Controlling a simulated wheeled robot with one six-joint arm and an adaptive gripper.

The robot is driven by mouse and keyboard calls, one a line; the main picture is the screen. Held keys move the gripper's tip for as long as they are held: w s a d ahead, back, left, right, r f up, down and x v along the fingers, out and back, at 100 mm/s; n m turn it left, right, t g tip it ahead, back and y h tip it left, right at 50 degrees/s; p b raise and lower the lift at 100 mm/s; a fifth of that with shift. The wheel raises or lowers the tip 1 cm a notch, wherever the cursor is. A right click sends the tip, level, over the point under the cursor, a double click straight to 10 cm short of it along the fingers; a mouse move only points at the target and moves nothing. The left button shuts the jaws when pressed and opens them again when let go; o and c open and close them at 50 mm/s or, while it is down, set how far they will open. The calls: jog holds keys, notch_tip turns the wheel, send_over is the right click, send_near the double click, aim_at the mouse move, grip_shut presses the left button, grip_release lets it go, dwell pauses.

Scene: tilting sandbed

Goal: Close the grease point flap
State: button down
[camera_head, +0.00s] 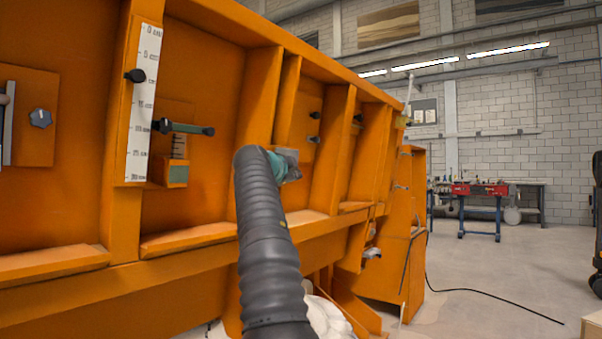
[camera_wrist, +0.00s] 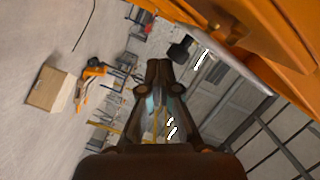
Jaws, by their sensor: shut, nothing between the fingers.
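My gripper (camera_wrist: 158,68) shows in the wrist view with its two dark fingers together and nothing between them. It is close below an orange frame edge that fills the upper right of that view. A dark knob-like part (camera_wrist: 180,49) is just beyond and to the right of the fingertips, beside a pale grey strip along the orange edge. I cannot tell whether they touch. I cannot pick out the grease point flap with certainty in either view. In the head view my gripper's fingers cannot be made out clearly.
The orange sandbed side (camera_head: 200,215) with upright ribs runs along the left and middle. A red-topped workbench (camera_head: 480,189) stands behind.

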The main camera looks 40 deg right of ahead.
jog(key=shift+w+a+f, duration=0.1)
jog(key=shift+w+a, duration=0.1)
jog(key=shift+w, duration=0.05)
dwell(0.3)
jog(key=s+a+b, duration=0.2)
jog(key=s+a, duration=0.5)
jog(key=s, duration=0.1)
jog(key=shift+s+a+f, duration=0.35)
jog(key=shift+a+f, duration=0.05)
jog(key=shift+f, duration=0.05)
dwell(0.4)
